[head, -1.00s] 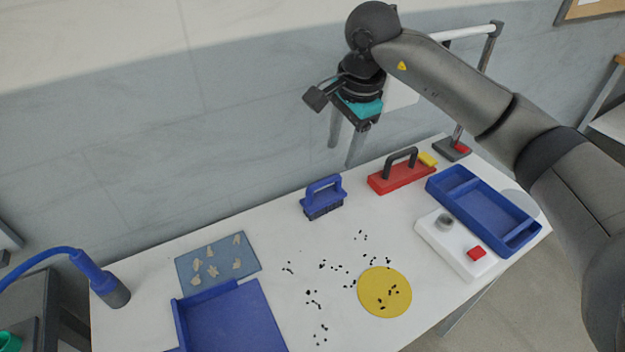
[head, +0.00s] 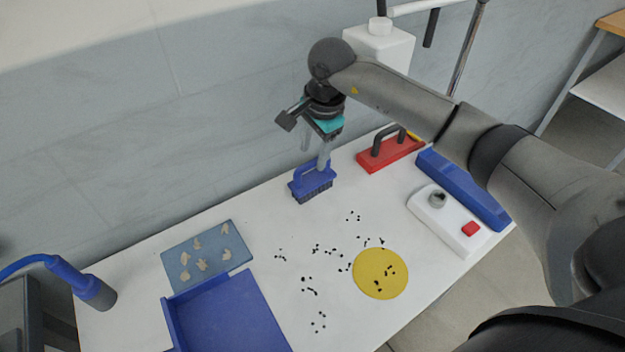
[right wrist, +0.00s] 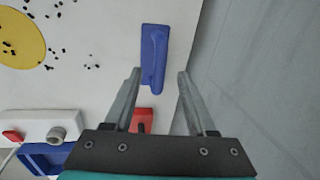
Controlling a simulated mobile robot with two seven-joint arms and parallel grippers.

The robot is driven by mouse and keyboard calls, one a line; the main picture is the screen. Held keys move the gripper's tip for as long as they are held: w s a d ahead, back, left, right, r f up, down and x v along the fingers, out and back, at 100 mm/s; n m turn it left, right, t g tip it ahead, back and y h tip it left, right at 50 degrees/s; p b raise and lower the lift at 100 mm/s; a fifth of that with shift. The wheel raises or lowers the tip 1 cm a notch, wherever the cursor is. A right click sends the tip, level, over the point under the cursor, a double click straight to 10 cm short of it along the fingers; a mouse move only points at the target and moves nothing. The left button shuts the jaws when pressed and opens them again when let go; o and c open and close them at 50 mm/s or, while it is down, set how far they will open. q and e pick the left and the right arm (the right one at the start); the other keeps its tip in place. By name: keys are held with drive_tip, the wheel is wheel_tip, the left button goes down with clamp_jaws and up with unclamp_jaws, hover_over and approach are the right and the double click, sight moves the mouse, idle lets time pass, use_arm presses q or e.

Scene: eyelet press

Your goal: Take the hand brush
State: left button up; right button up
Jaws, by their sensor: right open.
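The blue hand brush (head: 313,187) stands bristles down at the back of the white table, its loop handle on top. In the right wrist view the brush (right wrist: 155,45) lies ahead of the fingertips, roughly between their lines. My right gripper (head: 314,158) is open, pointing down just above the brush handle; in the right wrist view its two fingers (right wrist: 159,72) stand apart with nothing held. In the head view the fingers overlap the handle, so I cannot tell whether they touch it. My left gripper is not in view.
A red tool with a dark handle (head: 392,153) stands right of the brush, near a blue tray (head: 465,190) and a white box with a red button (head: 470,228). A yellow disc (head: 381,262), black bits, a blue dustpan (head: 225,318) and a blue-grey mat (head: 222,262) lie in front.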

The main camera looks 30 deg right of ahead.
sight(313, 161)
drive_tip(key=f, duration=0.2)
drive_tip(key=w+f, duration=0.1)
drive_tip(key=f, duration=0.1)
drive_tip(key=shift+f, duration=0.35)
clamp_jaws()
idle(1.1)
